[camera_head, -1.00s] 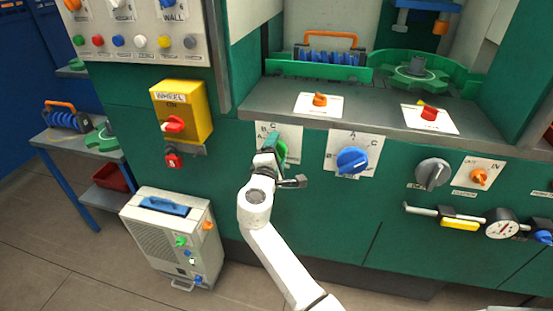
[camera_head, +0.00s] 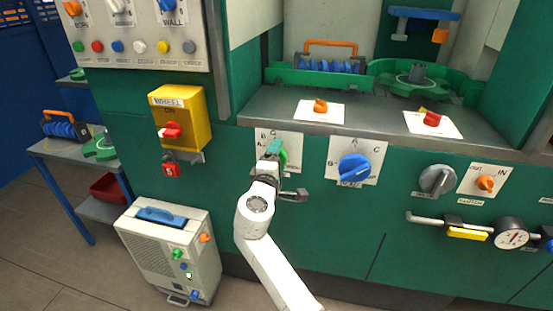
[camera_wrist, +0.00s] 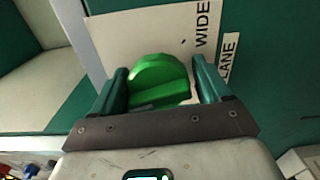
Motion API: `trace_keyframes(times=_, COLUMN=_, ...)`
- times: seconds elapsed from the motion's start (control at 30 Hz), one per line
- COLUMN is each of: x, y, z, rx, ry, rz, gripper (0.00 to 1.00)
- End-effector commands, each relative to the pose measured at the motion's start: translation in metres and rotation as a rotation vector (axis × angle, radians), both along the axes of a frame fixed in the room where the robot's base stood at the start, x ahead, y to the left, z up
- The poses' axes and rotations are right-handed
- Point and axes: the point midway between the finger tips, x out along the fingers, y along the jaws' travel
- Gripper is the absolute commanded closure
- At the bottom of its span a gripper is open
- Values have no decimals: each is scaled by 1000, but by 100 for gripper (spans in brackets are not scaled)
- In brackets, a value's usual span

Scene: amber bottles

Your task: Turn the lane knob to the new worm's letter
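The green lane knob (camera_wrist: 160,82) sits on a white plate (camera_wrist: 110,30) lettered WIDE, beside a LANE label (camera_wrist: 229,58). In the head view the plate (camera_head: 292,142) shows letters at its top and left; my gripper hides much of it and part of the knob (camera_head: 284,158). My gripper (camera_wrist: 160,85) is at the knob, with one teal finger on each side and small gaps visible in the wrist view. It looks open around the knob. In the head view my gripper (camera_head: 275,150) reaches the panel from below. The knob's pointed letter is not clear.
A blue knob (camera_head: 354,168) on a lettered plate is to the right. A grey knob (camera_head: 437,180) and an orange knob (camera_head: 485,184) are farther right. The yellow WHEEL box (camera_head: 180,118) is left. A grey ledge (camera_head: 375,122) juts out above.

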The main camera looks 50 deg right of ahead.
Motion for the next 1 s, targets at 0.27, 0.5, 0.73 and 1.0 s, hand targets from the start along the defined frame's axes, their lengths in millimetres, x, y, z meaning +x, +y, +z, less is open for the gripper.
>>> trace_keyframes(times=0.27, x=0, y=0, z=1, rx=-1, ry=-2, rz=1, gripper=8)
trace_keyframes(times=0.5, x=-2, y=8, z=1, rx=-2, ry=-2, rz=3, gripper=8)
trace_keyframes(times=0.73, x=-17, y=46, z=1, rx=-2, ry=-1, rz=6, gripper=8)
trace_keyframes(times=1.0, x=-35, y=87, z=1, rx=-3, ry=-1, rz=2, gripper=8)
